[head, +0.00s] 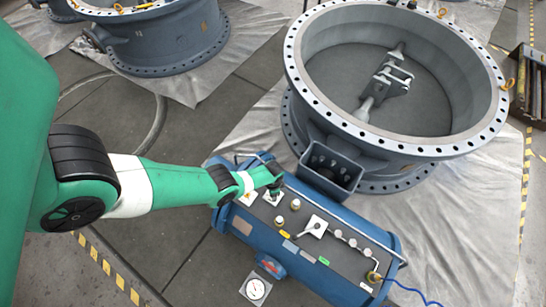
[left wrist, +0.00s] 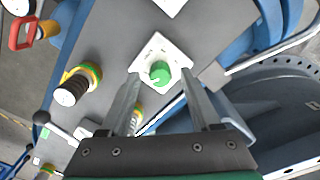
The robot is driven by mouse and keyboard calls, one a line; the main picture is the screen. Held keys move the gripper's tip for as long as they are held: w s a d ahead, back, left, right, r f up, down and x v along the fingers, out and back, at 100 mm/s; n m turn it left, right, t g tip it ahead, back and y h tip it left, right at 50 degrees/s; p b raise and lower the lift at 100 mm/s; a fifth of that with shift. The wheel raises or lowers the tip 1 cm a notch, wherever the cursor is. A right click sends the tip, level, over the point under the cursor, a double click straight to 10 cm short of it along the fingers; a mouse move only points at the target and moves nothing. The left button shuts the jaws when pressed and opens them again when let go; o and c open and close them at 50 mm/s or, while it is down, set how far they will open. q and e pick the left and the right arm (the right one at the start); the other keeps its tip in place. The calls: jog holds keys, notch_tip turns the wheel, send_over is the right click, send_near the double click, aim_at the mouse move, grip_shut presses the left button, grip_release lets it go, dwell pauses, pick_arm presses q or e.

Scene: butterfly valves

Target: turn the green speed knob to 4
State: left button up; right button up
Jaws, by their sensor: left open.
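The green speed knob (left wrist: 160,72) is a small round knob on a white square plate (left wrist: 148,52) in the left wrist view. The two fingers of my left gripper (left wrist: 160,80) are apart, one on either side of the knob in the picture, with gaps between. I cannot tell how far above it the tips are. Scale marks on the plate are too small to read. In the head view my left gripper (head: 275,186) is over the far left part of the blue control panel (head: 345,262) and hides the knob. My right gripper is not in view.
A lever switch (head: 308,229), brass-ringed buttons (head: 295,204) and a blue cable (head: 412,292) sit on or by the panel. A large grey butterfly valve (head: 310,95) stands just behind it. A pressure gauge (head: 256,289) is in front. Bare floor (head: 190,250) lies to the left.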

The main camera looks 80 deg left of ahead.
pick_arm(q)
jog(key=shift+f, duration=0.1)
grip_shut()
dwell(0.3)
jog(key=shift+n, duration=0.5)
jog(key=n, duration=0.4)
jog(key=shift+n, duration=0.3)
jog(key=n, duration=0.6)
jog(key=shift+n, duration=0.3)
